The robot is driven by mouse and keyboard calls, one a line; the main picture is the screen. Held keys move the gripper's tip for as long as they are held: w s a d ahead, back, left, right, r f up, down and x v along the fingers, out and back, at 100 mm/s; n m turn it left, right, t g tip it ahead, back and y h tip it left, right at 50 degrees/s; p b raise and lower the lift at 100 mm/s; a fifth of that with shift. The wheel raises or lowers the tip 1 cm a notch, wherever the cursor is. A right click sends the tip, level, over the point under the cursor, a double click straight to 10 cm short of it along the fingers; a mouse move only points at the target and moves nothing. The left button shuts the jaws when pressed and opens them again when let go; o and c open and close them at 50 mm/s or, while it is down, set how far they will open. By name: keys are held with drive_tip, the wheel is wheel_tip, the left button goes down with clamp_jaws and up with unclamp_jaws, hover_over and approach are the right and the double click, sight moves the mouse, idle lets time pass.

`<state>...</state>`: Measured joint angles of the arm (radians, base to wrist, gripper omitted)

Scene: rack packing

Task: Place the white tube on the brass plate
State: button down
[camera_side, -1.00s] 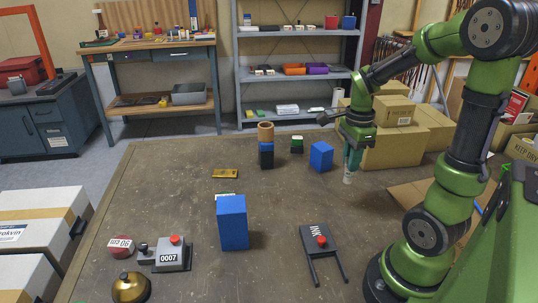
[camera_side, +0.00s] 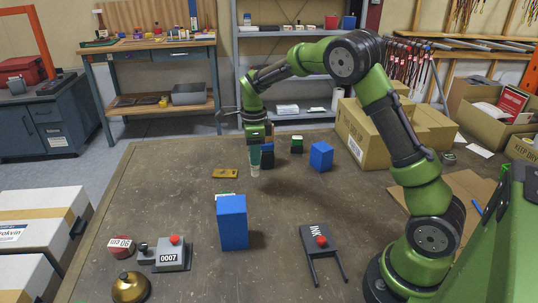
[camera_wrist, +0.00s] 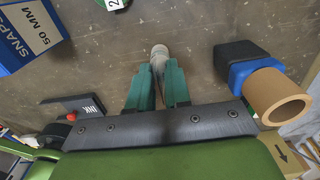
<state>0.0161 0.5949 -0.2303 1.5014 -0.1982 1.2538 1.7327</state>
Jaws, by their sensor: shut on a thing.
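My gripper (camera_side: 254,158) is shut on the white tube (camera_side: 255,171), which hangs upright from the green fingertips. The tube (camera_wrist: 159,52) also shows between the fingers (camera_wrist: 157,85) in the wrist view. The brass plate (camera_side: 226,173) lies flat on the table just left of the tube in the side view, with a small gap in the picture. The tube's lower end seems a little above the table, though the height is hard to judge. I do not make out the plate in the wrist view.
A black and blue block with a tan ring (camera_wrist: 278,97) stands close beside my gripper, partly hidden behind it in the side view. A blue box (camera_side: 321,156), a tall blue box (camera_side: 232,222) and an INK stand (camera_side: 318,240) are on the table. Its left middle is clear.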

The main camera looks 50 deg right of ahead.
drive_tip(key=shift+w+d+f, duration=0.35)
drive_tip(key=shift+w+f, duration=0.4)
drive_tip(key=shift+w, duration=1)
drive_tip(key=shift+w+d+f, duration=0.3)
drive_tip(key=shift+w+f, duration=0.5)
drive_tip(key=shift+w, duration=1)
drive_tip(key=shift+w+d+f, duration=0.35)
drive_tip(key=shift+w+f, duration=0.4)
drive_tip(key=shift+w, duration=1)
drive_tip(key=shift+f, duration=0.1)
drive_tip(key=c, duration=1.1)
unclamp_jaws()
